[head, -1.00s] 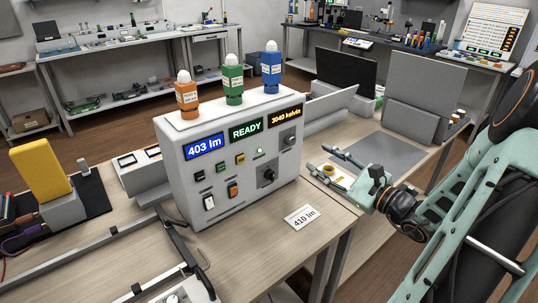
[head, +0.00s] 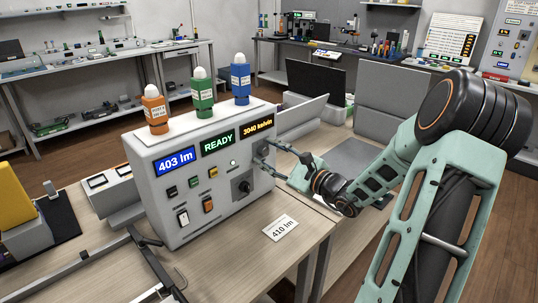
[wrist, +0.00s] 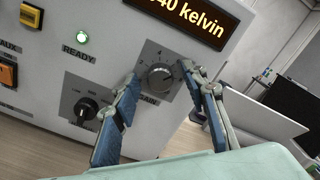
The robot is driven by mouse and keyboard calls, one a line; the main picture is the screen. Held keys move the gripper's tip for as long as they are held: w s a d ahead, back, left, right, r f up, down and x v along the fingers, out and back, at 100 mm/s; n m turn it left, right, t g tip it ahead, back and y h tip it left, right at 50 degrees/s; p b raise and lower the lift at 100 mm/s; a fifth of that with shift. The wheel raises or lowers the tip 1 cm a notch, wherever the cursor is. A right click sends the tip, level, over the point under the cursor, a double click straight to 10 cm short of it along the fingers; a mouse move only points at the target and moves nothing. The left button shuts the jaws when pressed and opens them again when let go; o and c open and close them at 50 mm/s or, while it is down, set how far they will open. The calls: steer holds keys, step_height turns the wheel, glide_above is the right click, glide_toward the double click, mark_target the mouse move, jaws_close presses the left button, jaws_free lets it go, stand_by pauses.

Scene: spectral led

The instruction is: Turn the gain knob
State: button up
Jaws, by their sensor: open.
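The gain knob (wrist: 160,76) is a round grey dial with a number scale on the front of the grey instrument box (head: 148,165). In the wrist view the label GAIN shows below it, partly covered by a finger. My gripper (wrist: 168,88) is open, one finger to the left and one to the right of the knob. I cannot tell whether either finger touches it. In the head view my gripper (head: 272,157) is at the box's right front, and its fingers partly hide the knob. The box's displays (head: 175,162) read 403 lm, READY and 3040 kelvin.
A black selector knob (wrist: 82,111) sits below left of the gain knob. Coloured push buttons (head: 194,182) are on the same panel. Orange, green and blue lamp bottles (head: 203,98) stand on the box. A card (head: 281,228) reading 410 lm lies on the table.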

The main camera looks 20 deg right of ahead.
jaws_close()
steer(key=shift+r+m+p, duration=0.15)
steer(key=shift+m+p, duration=0.55)
steer(key=shift+p, duration=0.1)
steer(key=shift+f+m+p, duration=0.2)
steer(key=shift+m+p, duration=0.1)
steer(key=shift+m, duration=0.2)
jaws_free()
steer(key=shift+s, duration=0.1)
